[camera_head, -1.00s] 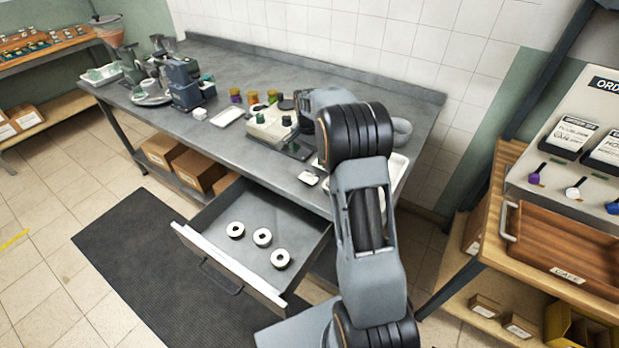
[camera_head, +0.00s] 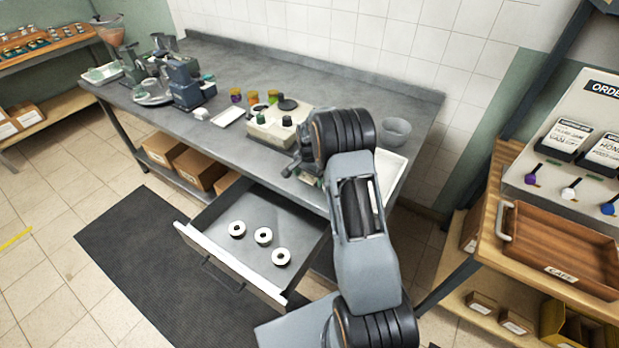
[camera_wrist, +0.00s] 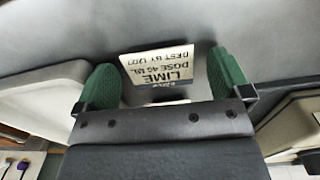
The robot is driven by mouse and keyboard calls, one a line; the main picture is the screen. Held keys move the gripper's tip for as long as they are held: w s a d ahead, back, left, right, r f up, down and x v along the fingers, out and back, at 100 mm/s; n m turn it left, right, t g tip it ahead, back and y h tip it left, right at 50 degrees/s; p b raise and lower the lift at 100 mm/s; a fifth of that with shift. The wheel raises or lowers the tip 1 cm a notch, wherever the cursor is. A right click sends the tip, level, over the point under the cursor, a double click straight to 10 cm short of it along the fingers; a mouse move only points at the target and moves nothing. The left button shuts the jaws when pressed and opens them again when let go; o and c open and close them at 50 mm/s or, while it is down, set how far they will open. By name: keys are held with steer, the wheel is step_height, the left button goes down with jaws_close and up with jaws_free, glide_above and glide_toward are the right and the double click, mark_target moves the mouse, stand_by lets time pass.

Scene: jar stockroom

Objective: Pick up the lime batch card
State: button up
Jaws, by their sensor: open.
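The lime batch card (camera_wrist: 160,64) is white with dark print reading LIME, and shows upside down in the wrist view. It lies on the grey worktop, in the gap between the green fingertips of my gripper (camera_wrist: 164,80). The fingers are apart, one to each side of the card, and I see neither touching it. In the head view, my gripper (camera_head: 297,165) is low near the front edge of the worktop, and the arm mostly hides the card.
A white tray (camera_head: 393,178) lies right of my arm, with a grey bowl (camera_head: 396,131) behind it. A cream machine (camera_head: 268,130) stands on the worktop (camera_head: 330,85) to the left. Below, an open drawer (camera_head: 247,277) holds three white rings.

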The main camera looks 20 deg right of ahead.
steer(key=shift+c, duration=0.4)
steer(key=c, duration=0.9)
steer(key=shift+c, duration=0.2)
steer(key=shift+r, duration=0.15)
